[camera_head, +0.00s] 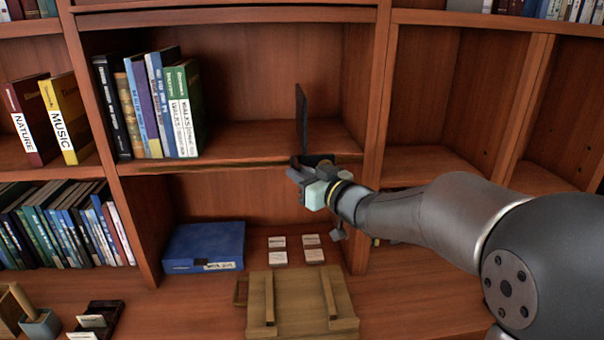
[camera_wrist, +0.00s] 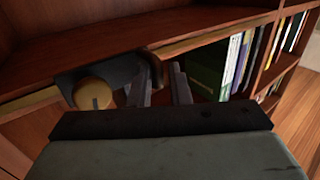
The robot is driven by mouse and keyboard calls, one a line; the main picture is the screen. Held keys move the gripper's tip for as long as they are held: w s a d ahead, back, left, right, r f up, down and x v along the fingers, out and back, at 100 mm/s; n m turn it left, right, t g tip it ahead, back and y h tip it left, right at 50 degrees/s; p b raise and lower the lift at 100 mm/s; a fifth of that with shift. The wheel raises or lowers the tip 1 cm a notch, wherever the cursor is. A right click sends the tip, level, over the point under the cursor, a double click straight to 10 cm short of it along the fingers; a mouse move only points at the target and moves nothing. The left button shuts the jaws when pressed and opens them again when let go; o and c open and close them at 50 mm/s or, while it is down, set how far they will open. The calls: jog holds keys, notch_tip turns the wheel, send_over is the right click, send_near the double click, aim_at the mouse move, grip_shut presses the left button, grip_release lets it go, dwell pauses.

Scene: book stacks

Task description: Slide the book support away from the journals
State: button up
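The journals (camera_head: 155,105) stand as a leaning row of several books at the left of the upper middle shelf. The book support (camera_head: 301,118) is a dark upright plate on that shelf, well to the right of the journals with bare shelf between. My gripper (camera_head: 303,168) is at the shelf's front edge, at the foot of the support. In the wrist view my gripper (camera_wrist: 160,88) shows two fingers apart, with a dark curved piece near the left finger. A dark bracket with a round yellow knob (camera_wrist: 95,94) sits left of the fingers. Any contact is unclear.
The shelf (camera_head: 250,140) is bare on both sides of the support. Below are a blue box (camera_head: 205,246), small white cards (camera_head: 295,249) and a wooden crate (camera_head: 300,303). An upright divider (camera_head: 377,120) bounds the shelf on the right.

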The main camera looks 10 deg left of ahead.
jog(key=shift+o, duration=0.2)
jog(key=shift+d+r, duration=0.1)
jog(key=shift+r, duration=0.1)
jog(key=b+v, duration=0.2)
jog(key=v, duration=1.5)
jog(key=shift+d, duration=0.2)
jog(key=d+f+m+h, duration=0.8)
jog(key=d+f+h, duration=0.2)
jog(key=d+h, duration=0.25)
jog(key=s+f+g, duration=0.3)
jog(key=s+f, duration=0.1)
jog(key=s, duration=0.3)
jog(key=s+f+m+g, duration=0.1)
jog(key=s+f+g, duration=0.3)
jog(key=s, duration=0.3)
jog(key=s+a+f+g, duration=0.1)
jog(key=s+f+g, duration=0.3)
jog(key=s, duration=0.4)
jog(key=shift+m+h, duration=0.3)
jog(key=shift+h, duration=0.15)
